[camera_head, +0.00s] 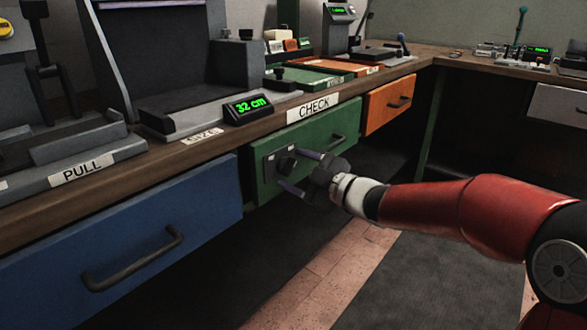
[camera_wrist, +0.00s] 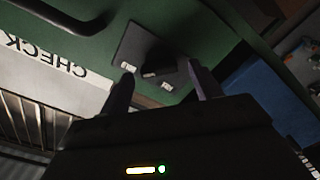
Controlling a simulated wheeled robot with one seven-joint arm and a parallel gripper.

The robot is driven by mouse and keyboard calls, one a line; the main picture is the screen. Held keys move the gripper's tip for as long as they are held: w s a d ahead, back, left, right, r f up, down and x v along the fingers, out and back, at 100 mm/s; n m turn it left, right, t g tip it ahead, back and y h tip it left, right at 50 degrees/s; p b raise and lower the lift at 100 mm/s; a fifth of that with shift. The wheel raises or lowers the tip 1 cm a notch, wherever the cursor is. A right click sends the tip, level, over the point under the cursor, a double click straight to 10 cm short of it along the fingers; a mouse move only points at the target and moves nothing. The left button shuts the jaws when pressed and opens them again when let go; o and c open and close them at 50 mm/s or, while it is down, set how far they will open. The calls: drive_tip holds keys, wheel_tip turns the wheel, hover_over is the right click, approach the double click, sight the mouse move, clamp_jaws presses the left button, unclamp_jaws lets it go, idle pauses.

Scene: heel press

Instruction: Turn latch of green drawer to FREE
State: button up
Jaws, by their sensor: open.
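The green drawer (camera_head: 325,133) is shut under the bench top, with a dark handle (camera_head: 337,141) at its right. A grey latch plate (camera_head: 269,170) with a dark knob (camera_head: 287,160) sits on its left part. The plate also shows in the wrist view (camera_wrist: 133,48), with small pale labels too small to read; which way the knob points is unclear. My gripper (camera_head: 293,171) is open in front of the latch. In the wrist view its fingers (camera_wrist: 161,72) stand on either side of the knob; whether they touch it I cannot tell.
A blue drawer (camera_head: 130,225) with a handle is at the left, and an orange drawer (camera_head: 390,103) at the right. A CHECK label (camera_head: 314,109) and a 32 cm display (camera_head: 249,106) are above on the bench. The floor (camera_head: 310,280) below is clear.

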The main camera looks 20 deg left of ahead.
drive_tip(key=shift+w+a, duration=0.25)
drive_tip(key=shift+a, duration=0.35)
drive_tip(key=c, duration=1)
